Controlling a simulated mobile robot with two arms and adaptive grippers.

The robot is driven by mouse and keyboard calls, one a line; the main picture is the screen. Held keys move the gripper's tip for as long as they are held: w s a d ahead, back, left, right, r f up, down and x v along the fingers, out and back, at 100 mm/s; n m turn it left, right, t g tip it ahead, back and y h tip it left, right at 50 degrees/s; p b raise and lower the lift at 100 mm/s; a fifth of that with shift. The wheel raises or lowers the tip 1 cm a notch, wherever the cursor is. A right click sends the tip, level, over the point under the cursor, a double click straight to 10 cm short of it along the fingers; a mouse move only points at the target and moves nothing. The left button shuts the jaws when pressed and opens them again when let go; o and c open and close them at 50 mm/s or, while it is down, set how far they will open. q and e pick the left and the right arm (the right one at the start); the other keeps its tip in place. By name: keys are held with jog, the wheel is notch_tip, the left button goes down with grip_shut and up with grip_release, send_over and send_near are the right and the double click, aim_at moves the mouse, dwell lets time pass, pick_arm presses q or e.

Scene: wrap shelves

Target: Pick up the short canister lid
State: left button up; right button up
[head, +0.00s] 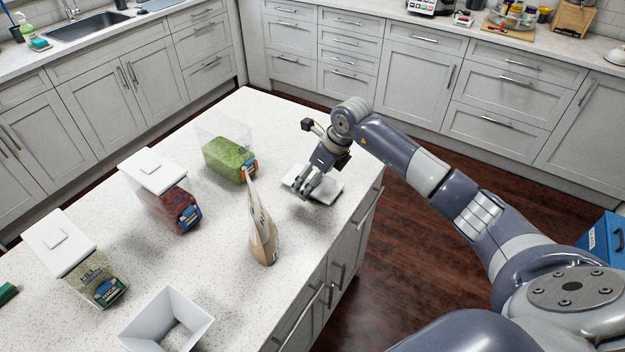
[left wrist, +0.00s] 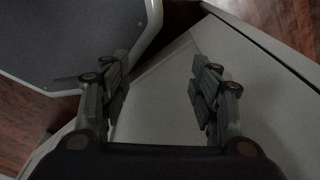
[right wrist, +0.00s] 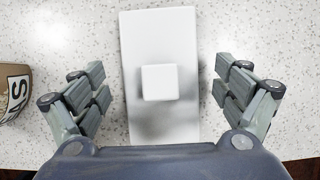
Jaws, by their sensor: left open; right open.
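A white rectangular lid with a raised square knob lies flat on the counter near its right edge in the head view; this lid (head: 325,191) is partly hidden by my right gripper (head: 307,188). In the right wrist view the lid (right wrist: 158,42) runs up the middle, its knob between the fingers. My right gripper (right wrist: 160,82) is open and above the lid, with one finger on each side of it. My left gripper (left wrist: 160,78) is open and empty in the left wrist view, away from the counter top.
A lidless clear canister with green contents (head: 229,158) stands left of the lid. A paper bag (head: 262,232) stands nearer. Two lidded canisters (head: 165,198) (head: 92,272) and an empty white container (head: 165,325) are further left. Clear counter surrounds the lid.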

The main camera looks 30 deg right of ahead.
jog(key=shift+w+f, duration=0.1)
jog(key=shift+f, duration=0.15)
jog(key=c, duration=1.2)
pick_arm(q)
jog(key=shift+s+a, duration=0.1)
jog(key=shift+s, duration=1)
pick_arm(e)
jog(key=shift+o, duration=0.2)
pick_arm(q)
jog(key=shift+w, duration=0.15)
